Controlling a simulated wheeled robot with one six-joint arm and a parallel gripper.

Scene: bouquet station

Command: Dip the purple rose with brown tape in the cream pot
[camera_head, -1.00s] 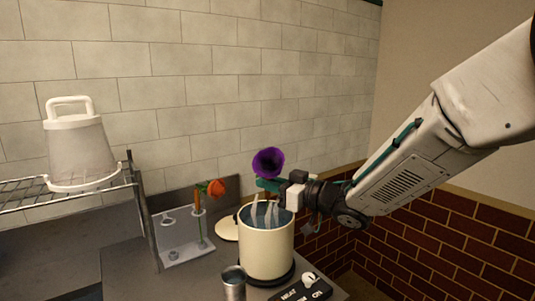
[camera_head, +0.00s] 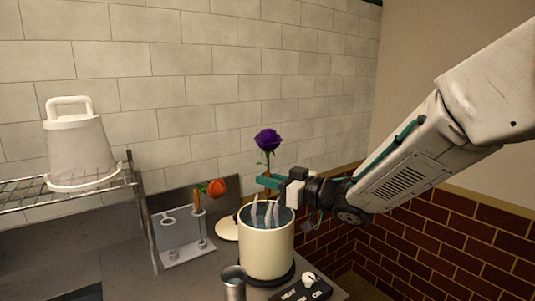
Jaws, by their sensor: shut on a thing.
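The purple rose (camera_head: 268,140) stands upright above the cream pot, bloom on top, with green leaves below it. My gripper (camera_head: 270,181) is shut on its stem, reaching in from the right just above the pot's rim. A little brown shows on the stem at the jaws. The cream pot (camera_head: 266,250) is open and has dark bluish contents with pale streaks. The jaws and the pot hide the lower stem, so I cannot tell how far down it reaches.
A cream lid (camera_head: 228,229) lies behind the pot. A metal cup (camera_head: 233,282) and a control panel (camera_head: 304,288) are in front.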

